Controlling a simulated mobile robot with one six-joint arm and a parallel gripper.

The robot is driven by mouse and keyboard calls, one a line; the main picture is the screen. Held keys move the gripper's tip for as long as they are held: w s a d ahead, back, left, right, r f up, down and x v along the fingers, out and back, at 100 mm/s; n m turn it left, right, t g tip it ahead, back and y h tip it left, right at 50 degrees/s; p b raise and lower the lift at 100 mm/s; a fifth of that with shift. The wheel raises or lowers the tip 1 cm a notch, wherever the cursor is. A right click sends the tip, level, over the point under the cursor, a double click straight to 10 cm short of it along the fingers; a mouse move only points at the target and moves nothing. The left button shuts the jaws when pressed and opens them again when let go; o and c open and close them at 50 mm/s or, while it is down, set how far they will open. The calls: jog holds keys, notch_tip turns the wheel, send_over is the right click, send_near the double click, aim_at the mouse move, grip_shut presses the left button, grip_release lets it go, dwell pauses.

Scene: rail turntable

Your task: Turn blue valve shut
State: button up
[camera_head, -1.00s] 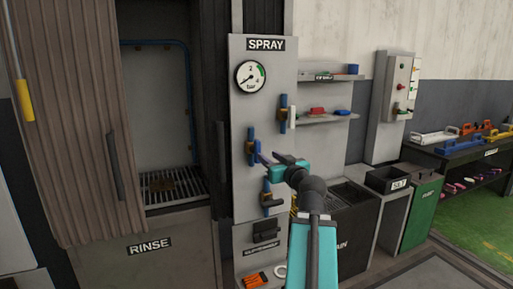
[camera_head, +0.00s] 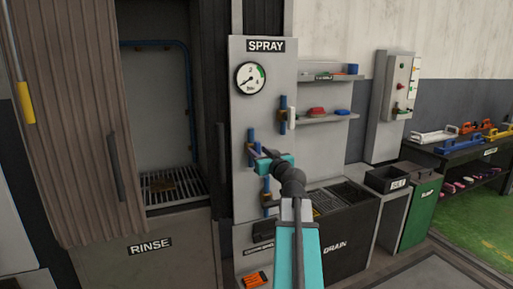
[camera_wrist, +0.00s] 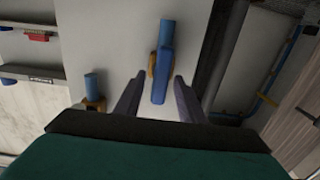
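The blue valve handle (camera_wrist: 163,75) stands lengthwise along its blue pipe on a brass body in the wrist view. In the head view this valve (camera_head: 251,135) is the left one on the grey SPRAY panel (camera_head: 242,190). My gripper (camera_wrist: 157,92) is open, with one dark finger on each side of the handle. A gap shows at the left finger; contact at the right one is unclear. In the head view my gripper (camera_head: 257,151) is at the valve's lower part and partly hides it.
Another valve (camera_head: 285,115) is to the upper right, and a lower valve (camera_head: 267,197) is below my gripper. A pressure gauge (camera_head: 251,77) is above. Shelves (camera_head: 328,117) with small coloured parts stick out at right. The rinse cabinet (camera_head: 165,120) stands open at left.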

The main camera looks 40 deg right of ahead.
aim_at(254, 148)
jog(key=shift+p+x, duration=0.3)
jog(key=shift+x, duration=2.3)
